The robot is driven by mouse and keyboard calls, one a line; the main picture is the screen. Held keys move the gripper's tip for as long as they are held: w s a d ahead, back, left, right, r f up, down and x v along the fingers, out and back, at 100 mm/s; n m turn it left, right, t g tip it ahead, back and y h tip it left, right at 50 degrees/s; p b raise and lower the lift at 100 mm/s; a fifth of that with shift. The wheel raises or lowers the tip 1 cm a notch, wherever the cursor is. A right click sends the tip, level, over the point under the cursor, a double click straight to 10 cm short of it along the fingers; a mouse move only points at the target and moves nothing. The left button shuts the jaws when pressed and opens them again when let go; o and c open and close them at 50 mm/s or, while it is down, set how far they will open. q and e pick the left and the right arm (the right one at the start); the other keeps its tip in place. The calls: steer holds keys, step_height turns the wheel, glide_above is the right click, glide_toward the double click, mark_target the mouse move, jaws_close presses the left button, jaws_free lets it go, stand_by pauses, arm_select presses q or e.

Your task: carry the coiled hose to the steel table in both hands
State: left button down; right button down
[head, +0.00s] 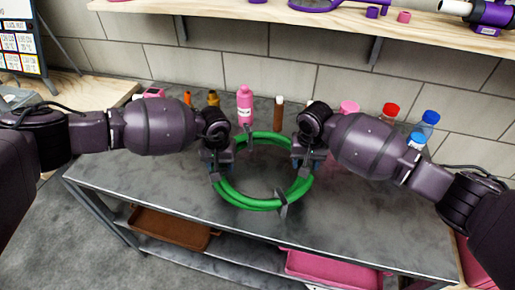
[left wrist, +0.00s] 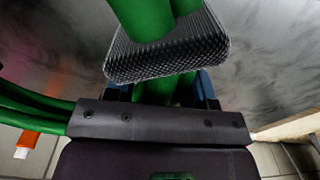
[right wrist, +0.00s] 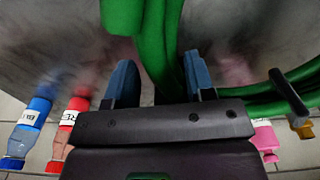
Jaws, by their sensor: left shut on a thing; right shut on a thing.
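The green coiled hose (head: 250,204) is a ring held roughly flat over the grey steel table (head: 140,178); I cannot tell whether it touches the top. Dark ties bind its coils at the near and far sides. My left gripper (head: 214,172) is shut on the ring's left side. My right gripper (head: 309,162) is shut on the ring's right side. In the right wrist view the hose (right wrist: 155,45) runs between the blue fingers.
A wooden shelf (head: 340,22) hangs above. A brown tray (head: 170,228) and a pink tray (head: 330,269) sit below. The table's front left is clear.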

steer(key=shift+r, duration=0.1)
